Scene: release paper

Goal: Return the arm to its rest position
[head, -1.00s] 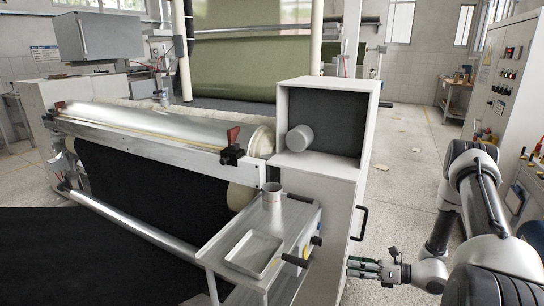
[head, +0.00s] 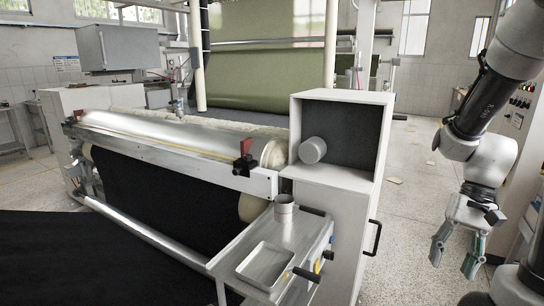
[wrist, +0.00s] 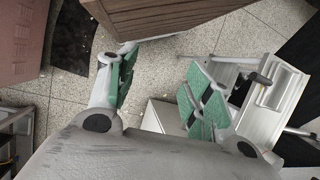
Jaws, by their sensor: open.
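My gripper (head: 456,254) hangs at the right side of the head view, pointing down over the speckled floor. Its two fingers are spread apart with nothing between them. In the wrist view the open fingers (wrist: 160,88) show green pads, with bare floor and part of a pale cabinet beyond. My arm comes down from the upper right, bent at the joint above the gripper. The gripper is apart from the white cabinet and touches nothing visible.
A metal side table (head: 300,262) with a tray (head: 265,268) and a cup (head: 284,207) stands left of the white cabinet (head: 335,235). A grey roll (head: 312,150) lies in the open box on top. A roller machine (head: 180,140) is further left. Floor between cabinet and gripper is clear.

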